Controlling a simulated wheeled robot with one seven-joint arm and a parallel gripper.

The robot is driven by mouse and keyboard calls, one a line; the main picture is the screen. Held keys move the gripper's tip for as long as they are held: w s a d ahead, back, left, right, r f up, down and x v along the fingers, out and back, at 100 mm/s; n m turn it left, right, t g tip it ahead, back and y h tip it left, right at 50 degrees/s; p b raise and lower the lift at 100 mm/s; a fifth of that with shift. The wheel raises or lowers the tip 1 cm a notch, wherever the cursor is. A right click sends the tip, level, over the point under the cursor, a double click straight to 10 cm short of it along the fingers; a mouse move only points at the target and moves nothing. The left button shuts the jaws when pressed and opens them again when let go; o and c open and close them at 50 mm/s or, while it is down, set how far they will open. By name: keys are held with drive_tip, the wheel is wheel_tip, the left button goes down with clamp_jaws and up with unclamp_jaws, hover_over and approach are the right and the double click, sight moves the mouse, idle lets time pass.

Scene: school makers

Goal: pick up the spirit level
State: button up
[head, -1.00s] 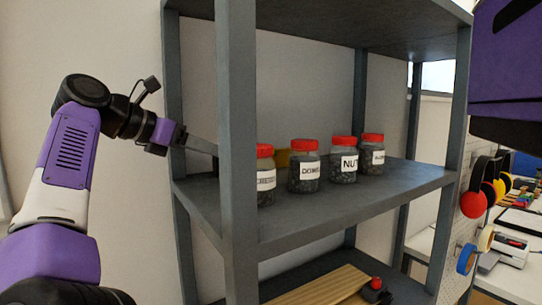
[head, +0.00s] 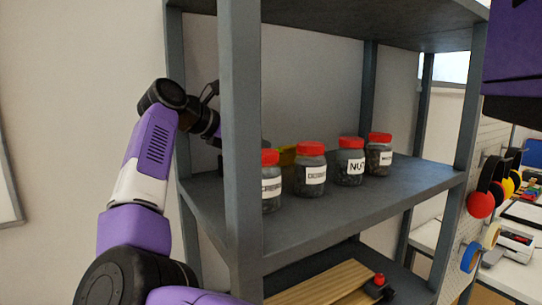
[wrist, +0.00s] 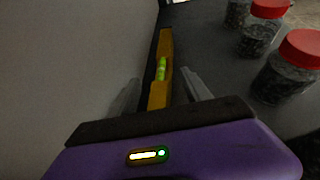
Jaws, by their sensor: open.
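The spirit level is a yellow bar with a green vial (wrist: 162,68). In the wrist view it lies on the shelf along the wall side, pointing away from me. In the head view a bit of the yellow level (head: 287,156) shows behind the jars. My gripper (wrist: 158,92) is open in the wrist view, with one finger on each side of the near end of the level. I cannot tell whether the fingers touch it. In the head view the gripper is mostly hidden behind the shelf's front post.
Several red-lidded jars (head: 312,169) stand in a row on the grey shelf (head: 345,207), right of the level. A shelf post (head: 241,150) stands in front of my arm. A wooden board (head: 325,285) lies on the shelf below.

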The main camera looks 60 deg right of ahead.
drive_tip(key=p+x, duration=0.1)
drive_tip(key=x, duration=0.3)
drive_tip(key=shift+s+d+r+p, duration=0.1)
drive_tip(key=shift+p, duration=0.25)
drive_tip(key=shift+s+d+f, duration=0.1)
drive_tip(key=shift+d+f, duration=0.15)
drive_tip(key=shift+f, duration=0.05)
clamp_jaws()
